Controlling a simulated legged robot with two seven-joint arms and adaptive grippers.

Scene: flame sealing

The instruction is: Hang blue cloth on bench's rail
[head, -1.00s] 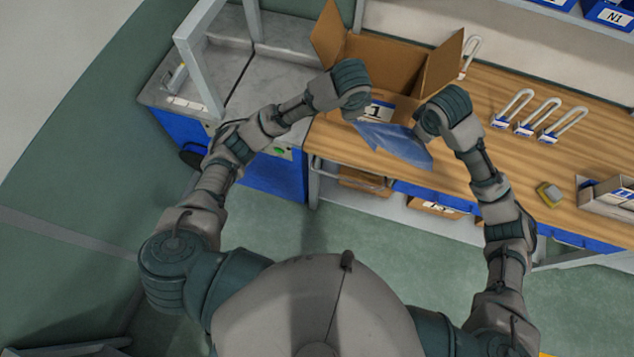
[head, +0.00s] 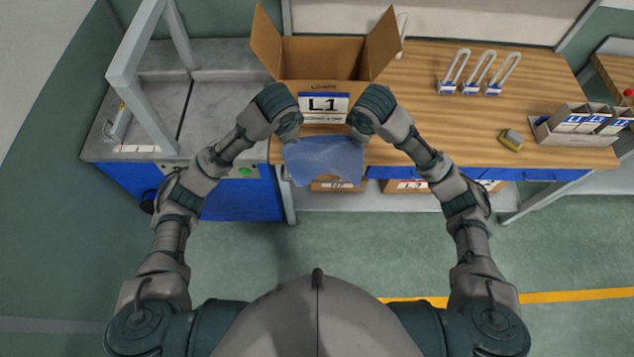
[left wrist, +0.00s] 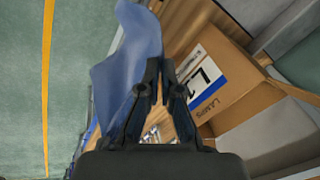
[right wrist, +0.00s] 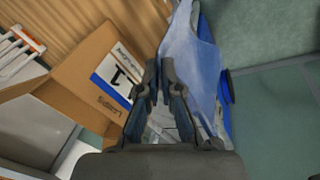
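The blue cloth (head: 325,160) is stretched between my two grippers and hangs in front of the bench's (head: 420,110) front edge. My left gripper (head: 293,136) holds its left upper corner. My right gripper (head: 356,136) holds its right upper corner. In the left wrist view the fingers (left wrist: 160,66) are closed together and the cloth (left wrist: 130,60) hangs beside them. In the right wrist view the fingers (right wrist: 160,66) are also closed together, with the cloth (right wrist: 190,60) beside them. The rail at the bench front is hidden behind the cloth; I cannot tell whether they touch.
An open cardboard box labelled L1 (head: 324,88) stands on the bench just beyond my grippers. Several white-and-blue padlock-like parts (head: 466,88), a yellow block (head: 511,139) and a grey bin (head: 560,137) are to the right. A grey-topped blue machine (head: 215,100) adjoins on the left.

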